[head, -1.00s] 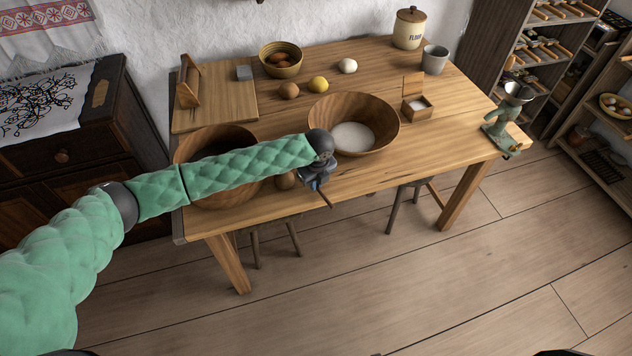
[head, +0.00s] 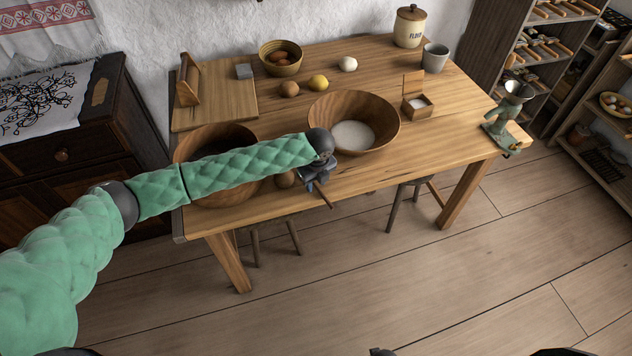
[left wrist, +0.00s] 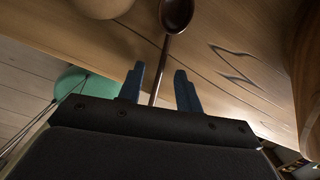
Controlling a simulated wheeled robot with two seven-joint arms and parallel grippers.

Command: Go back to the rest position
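My left arm reaches over the wooden table (head: 400,150) from the left. My left gripper (head: 318,184) is at the table's front edge, just in front of the large bowl with white contents (head: 378,112). In the left wrist view its two blue fingers (left wrist: 160,88) stand apart. A dark wooden spoon (left wrist: 176,14) has its thin handle running between them, with a gap on both sides. The spoon's handle end (head: 326,197) juts past the table edge in the head view. Whether the fingers surround the handle or sit above it is unclear. My right gripper does not show.
A second wooden bowl (head: 205,140) is partly hidden behind my left forearm. Eggs, a lemon (head: 319,82), a flour jar (head: 409,27) and a small box (head: 417,103) stand farther back. A stool (head: 274,240) is under the table. The floor in front is clear.

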